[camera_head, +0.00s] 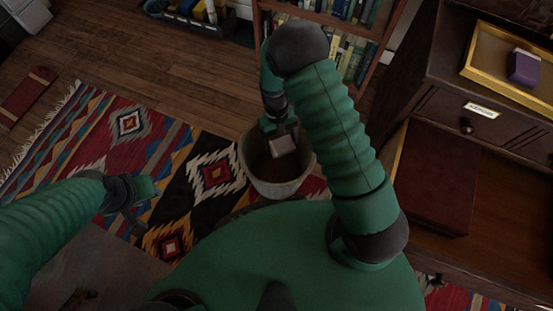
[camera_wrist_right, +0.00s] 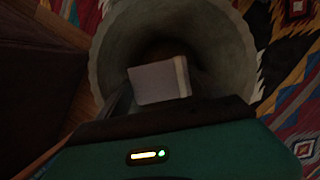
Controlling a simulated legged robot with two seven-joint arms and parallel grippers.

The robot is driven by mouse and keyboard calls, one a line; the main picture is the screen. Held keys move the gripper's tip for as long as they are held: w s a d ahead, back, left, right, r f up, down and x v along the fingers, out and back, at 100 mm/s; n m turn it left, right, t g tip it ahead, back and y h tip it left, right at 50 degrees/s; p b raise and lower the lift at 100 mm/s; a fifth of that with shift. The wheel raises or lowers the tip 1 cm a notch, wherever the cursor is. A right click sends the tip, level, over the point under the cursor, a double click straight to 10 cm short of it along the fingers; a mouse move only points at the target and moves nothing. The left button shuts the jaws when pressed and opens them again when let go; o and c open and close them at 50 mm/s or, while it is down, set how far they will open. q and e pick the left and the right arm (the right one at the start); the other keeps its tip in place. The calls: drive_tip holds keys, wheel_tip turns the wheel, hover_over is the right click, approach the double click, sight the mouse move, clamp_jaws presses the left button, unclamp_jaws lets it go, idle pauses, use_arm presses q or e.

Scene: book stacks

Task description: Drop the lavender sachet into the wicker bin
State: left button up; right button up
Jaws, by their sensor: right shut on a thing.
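A pale, greyish-lavender block-shaped sachet (camera_head: 282,145) is held by my right gripper (camera_head: 279,131), which is shut on it. The sachet hangs over the open mouth of a round grey-beige bin (camera_head: 277,188) on the rug. In the right wrist view the sachet (camera_wrist_right: 158,82) shows against the dark inside of the bin (camera_wrist_right: 108,50); how deep it is cannot be told. The weave of the bin is not clear. My left gripper (camera_head: 142,190) is above the rug at left, away from the bin, and its jaws are unclear.
A patterned rug (camera_head: 215,170) lies around the bin. A bookshelf (camera_head: 385,45) stands behind.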

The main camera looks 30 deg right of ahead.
drive_tip(key=shift+d, duration=0.1)
drive_tip(key=o, duration=1.4)
drive_tip(key=p+v, duration=0.8)
drive_tip(key=v, duration=0.8)
drive_tip(key=shift+w+r+p, duration=0.1)
drive_tip(key=shift+r+p, duration=0.2)
drive_tip(key=shift+r, duration=0.05)
